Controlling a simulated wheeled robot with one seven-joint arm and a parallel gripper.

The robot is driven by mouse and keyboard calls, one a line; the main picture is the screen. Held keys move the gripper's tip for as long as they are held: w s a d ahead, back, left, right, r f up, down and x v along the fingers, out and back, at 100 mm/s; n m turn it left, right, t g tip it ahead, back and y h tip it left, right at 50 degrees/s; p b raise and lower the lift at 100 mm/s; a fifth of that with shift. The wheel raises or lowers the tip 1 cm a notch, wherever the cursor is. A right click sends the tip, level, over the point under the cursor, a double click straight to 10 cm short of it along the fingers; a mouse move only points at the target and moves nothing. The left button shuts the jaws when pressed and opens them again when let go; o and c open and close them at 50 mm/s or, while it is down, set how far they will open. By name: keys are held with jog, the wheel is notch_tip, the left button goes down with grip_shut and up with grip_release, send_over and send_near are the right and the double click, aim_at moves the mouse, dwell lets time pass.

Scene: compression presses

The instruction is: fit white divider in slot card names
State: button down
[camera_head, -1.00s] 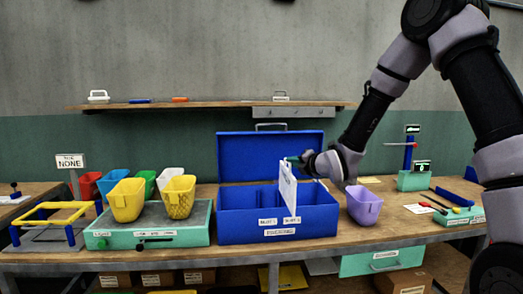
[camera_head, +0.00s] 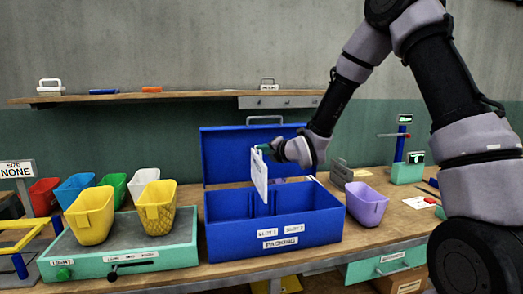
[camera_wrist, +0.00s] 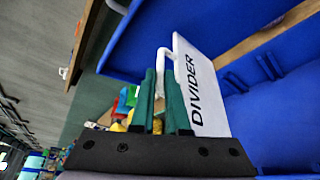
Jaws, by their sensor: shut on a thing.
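The white divider (camera_head: 260,174) hangs upright above the open blue packing box (camera_head: 228,241), its lower part in front of the box's interior in the head view. My gripper (camera_head: 266,149) is shut on it near its top. In the wrist view my green fingers (camera_wrist: 160,88) pinch the divider's white handle, and the divider (camera_wrist: 200,85) shows the word DIVIDER. The box front carries labels SLOT 1 (camera_head: 267,233) and SLOT 2 (camera_head: 293,228). Slot ribs (camera_wrist: 267,68) show on the inner blue wall. A card (camera_head: 16,169) at the left reads SIZE NONE.
The box's blue lid (camera_head: 222,158) stands open at the back. A purple bin (camera_head: 367,204) stands close to its right. Yellow bins (camera_head: 92,216) stand on a green light unit (camera_head: 180,252) at its left. A shelf (camera_head: 190,98) runs along the wall behind.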

aim_at(264, 165)
jog(key=shift+f, duration=2.85)
notch_tip(264, 165, down, 13)
jog(key=shift+r, duration=0.15)
dwell(4.3)
